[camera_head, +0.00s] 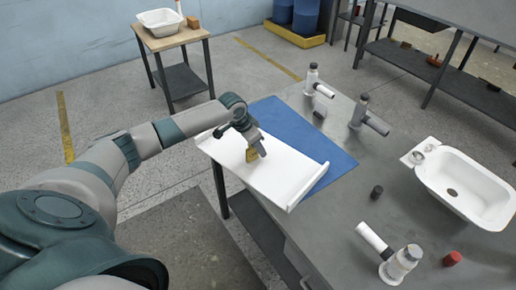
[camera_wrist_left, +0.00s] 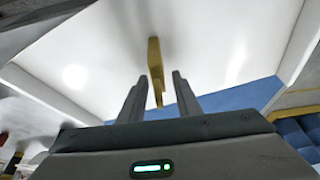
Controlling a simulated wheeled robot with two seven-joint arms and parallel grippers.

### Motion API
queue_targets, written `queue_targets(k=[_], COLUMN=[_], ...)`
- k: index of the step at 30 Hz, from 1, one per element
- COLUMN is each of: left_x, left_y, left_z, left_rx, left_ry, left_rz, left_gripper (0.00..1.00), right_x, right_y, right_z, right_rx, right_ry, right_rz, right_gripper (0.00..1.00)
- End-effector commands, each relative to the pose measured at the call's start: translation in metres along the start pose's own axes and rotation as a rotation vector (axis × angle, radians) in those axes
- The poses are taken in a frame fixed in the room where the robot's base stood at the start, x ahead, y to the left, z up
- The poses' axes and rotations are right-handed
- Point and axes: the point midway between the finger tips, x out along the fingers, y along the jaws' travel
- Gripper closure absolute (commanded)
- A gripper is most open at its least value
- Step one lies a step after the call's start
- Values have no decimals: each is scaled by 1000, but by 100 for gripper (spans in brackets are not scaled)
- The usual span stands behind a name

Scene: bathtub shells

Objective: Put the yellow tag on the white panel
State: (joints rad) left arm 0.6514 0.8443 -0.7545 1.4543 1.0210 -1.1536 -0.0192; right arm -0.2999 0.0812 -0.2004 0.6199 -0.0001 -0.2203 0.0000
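The white panel (camera_head: 290,170) lies partly over a blue mat at the left side of the grey table and has raised edges. It fills much of the left wrist view (camera_wrist_left: 215,35). The small yellow tag (camera_head: 252,155) is at the panel's surface, just beside my left fingertips. My left gripper (camera_head: 260,152) reaches down over the panel. In the left wrist view the tag (camera_wrist_left: 155,58) shows edge-on between my left gripper's (camera_wrist_left: 160,76) spread fingers, with a gap on both sides. I cannot tell whether it touches the panel. My right gripper is not in view.
The blue mat (camera_head: 335,160) lies under and beyond the panel. Grey-white fittings (camera_head: 400,265), a black cap (camera_head: 376,191), a red cap (camera_head: 452,258) and a white tub shell (camera_head: 462,178) stand on the grey table (camera_head: 340,215). A small side table (camera_head: 170,40) stands behind.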

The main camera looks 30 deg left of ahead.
Motion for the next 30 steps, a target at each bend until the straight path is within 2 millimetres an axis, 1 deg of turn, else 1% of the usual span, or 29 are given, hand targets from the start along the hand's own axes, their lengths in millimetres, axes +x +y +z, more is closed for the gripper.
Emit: queue_targets(k=[5, 15, 21, 25, 30], left_x=[-19, -78, -105, -114, -116], left_y=[-1, -1, 0, 0, 0], left_z=[0, 0, 0, 0, 0], left_rx=[3, 3, 1, 1, 0], left_ry=[2, 3, 2, 1, 1], left_rz=[-2, -2, -1, -1, 0], left_gripper=[69, 69, 69, 69, 69], right_x=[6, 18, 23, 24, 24], right_y=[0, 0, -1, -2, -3], right_z=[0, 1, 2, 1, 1], right_rx=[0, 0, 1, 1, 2], right_ry=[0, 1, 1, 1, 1], right_rz=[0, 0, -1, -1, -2], right_gripper=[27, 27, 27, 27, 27])
